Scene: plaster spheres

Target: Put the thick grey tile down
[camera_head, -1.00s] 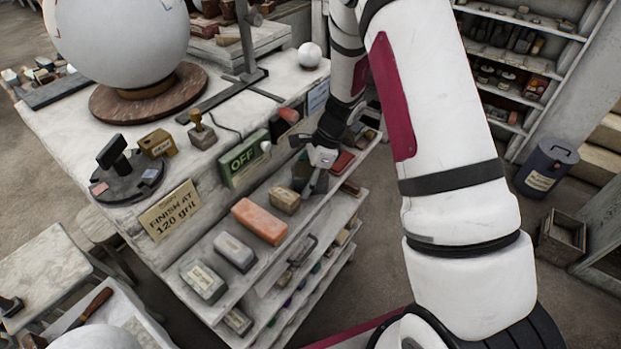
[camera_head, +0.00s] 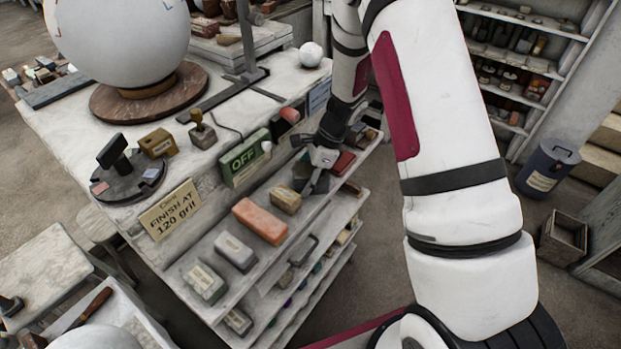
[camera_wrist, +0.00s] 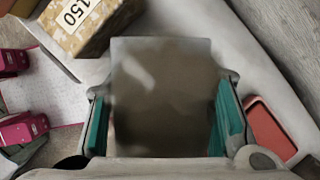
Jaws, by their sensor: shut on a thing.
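The thick grey tile (camera_wrist: 165,95) fills the middle of the wrist view, with a flat dark grey face. My gripper (camera_wrist: 168,118) is shut on it, with a teal pad at each side edge. In the head view my gripper (camera_head: 318,178) is over the upper ledge on the front of the bench, right of the green OFF sign. The tile (camera_head: 302,172) shows there only as a small dark grey patch beside the fingers. I cannot tell whether its underside touches the ledge (camera_head: 222,285).
A tan block (camera_head: 286,201), an orange block (camera_head: 260,221) and pale blocks stand along the ledge to the left. A block marked 150 (camera_wrist: 85,18) is close to the tile. A red piece (camera_wrist: 270,130) lies right of the gripper. The green OFF sign (camera_head: 245,158) stands behind.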

